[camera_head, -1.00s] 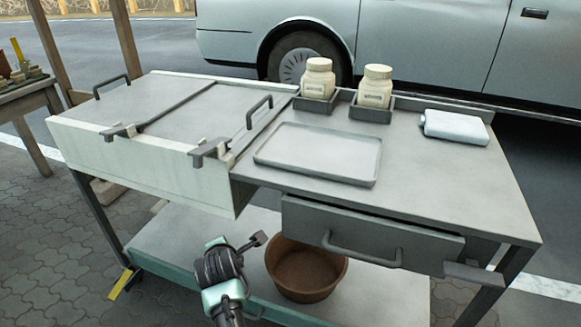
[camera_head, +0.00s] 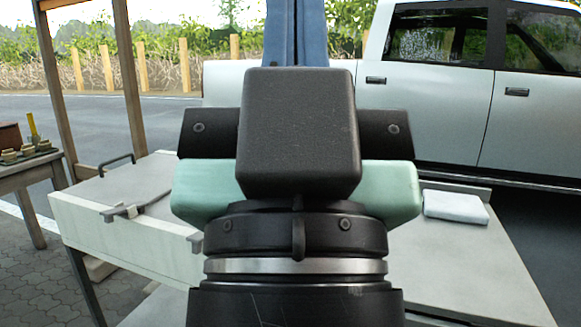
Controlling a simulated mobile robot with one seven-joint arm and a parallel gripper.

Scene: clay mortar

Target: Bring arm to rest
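My gripper (camera_head: 297,135) fills the middle of the head view, seen close from behind. It is raised upright, with a black block, pale green sides and a black wrist below. Its fingertips are hidden or cannot be made out, so I cannot tell whether it is open or shut. It hides the middle of the cart. I see nothing held in it.
The grey cart's pale left box (camera_head: 120,235) and its right top (camera_head: 470,255) show on either side of my arm. A folded white cloth (camera_head: 455,207) lies on the right top. A pale pickup truck (camera_head: 445,110) stands behind. A side table (camera_head: 35,172) is at the left.

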